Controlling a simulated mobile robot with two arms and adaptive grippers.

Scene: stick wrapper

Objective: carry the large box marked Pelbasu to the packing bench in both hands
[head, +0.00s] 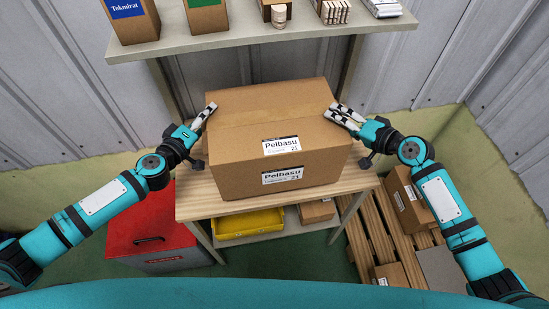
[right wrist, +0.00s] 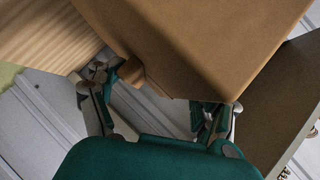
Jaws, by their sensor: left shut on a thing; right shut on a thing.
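The large brown box marked Pelbasu (head: 265,120) is upright over the wooden bench (head: 190,205), with labels on its top and front. I cannot tell whether it rests on the bench top or hangs just above it. My left gripper (head: 206,114) is shut on the box at its left side. My right gripper (head: 345,114) is shut on the box at its upper right side. In the right wrist view the box (right wrist: 205,40) fills the upper middle, and the right gripper's fingers (right wrist: 165,90) are at its edge. The far side of the box is hidden.
A shelf (head: 260,38) with small boxes and other goods is above and behind. A red chest (head: 150,230) stands at the left, a yellow tray (head: 250,223) under the bench. A pallet (head: 375,235) with brown cartons (head: 410,200) is at the right.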

